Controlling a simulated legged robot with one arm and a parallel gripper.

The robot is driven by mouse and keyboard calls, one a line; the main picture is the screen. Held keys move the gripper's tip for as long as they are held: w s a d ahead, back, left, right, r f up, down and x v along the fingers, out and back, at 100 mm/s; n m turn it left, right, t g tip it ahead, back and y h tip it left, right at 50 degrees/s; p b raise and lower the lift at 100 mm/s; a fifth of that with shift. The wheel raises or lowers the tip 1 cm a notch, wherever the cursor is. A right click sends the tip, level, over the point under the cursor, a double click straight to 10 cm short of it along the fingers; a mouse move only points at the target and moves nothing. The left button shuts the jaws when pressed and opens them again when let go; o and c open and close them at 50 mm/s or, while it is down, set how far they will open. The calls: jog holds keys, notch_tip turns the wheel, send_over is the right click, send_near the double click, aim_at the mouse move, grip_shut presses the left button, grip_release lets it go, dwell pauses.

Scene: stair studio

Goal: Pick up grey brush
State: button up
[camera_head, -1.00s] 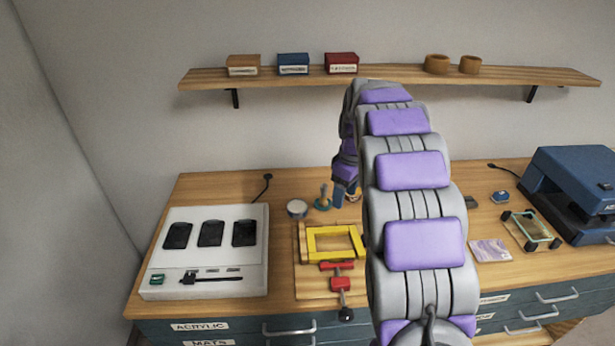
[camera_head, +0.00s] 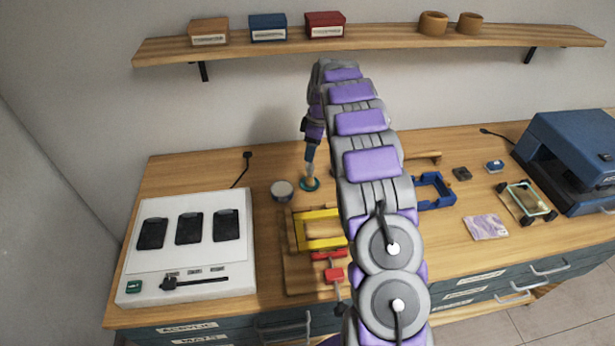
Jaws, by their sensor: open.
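I cannot clearly pick out a grey brush. A small upright tool with a round teal base (camera_head: 311,185) stands on the workbench (camera_head: 265,165), and its upper part is hidden behind my gripper. A small dark grey block (camera_head: 462,174) lies farther right on the bench; I cannot tell what it is. My gripper (camera_head: 310,162) is open and points down just above the teal base, at its stem. Whether the fingers touch the stem is too small to tell.
A round tin (camera_head: 282,191) stands just left of the teal base. A yellow frame (camera_head: 318,230) with a red clamp (camera_head: 332,270) lies in front. A white console (camera_head: 185,248) is at left, a blue frame (camera_head: 437,190) and a blue press (camera_head: 575,150) at right. A shelf (camera_head: 375,44) runs above.

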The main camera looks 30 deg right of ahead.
aim_at(310, 172)
jog(key=f, duration=0.3)
jog(key=f+b, duration=0.1)
jog(key=f, duration=0.1)
jog(key=shift+w+d+f, duration=0.15)
jog(key=shift+d+f, duration=0.1)
jog(key=shift+d, duration=0.05)
jog(key=shift+f, duration=0.35)
jog(key=shift+a+f, duration=0.35)
jog(key=shift+a, duration=0.05)
jog(key=f, duration=0.1)
jog(key=f+b, duration=0.1)
jog(key=f, duration=0.2)
jog(key=shift+a+f+b, duration=0.15)
jog(key=shift+a+b, duration=0.1)
jog(key=shift+b, duration=0.1)
jog(key=shift+w+d+f, duration=0.1)
jog(key=shift+f, duration=0.05)
jog(key=shift+d, duration=0.2)
jog(key=shift+a, duration=0.3)
jog(key=c, duration=0.6)
jog(key=shift+d, duration=0.15)
jog(key=c, duration=0.5)
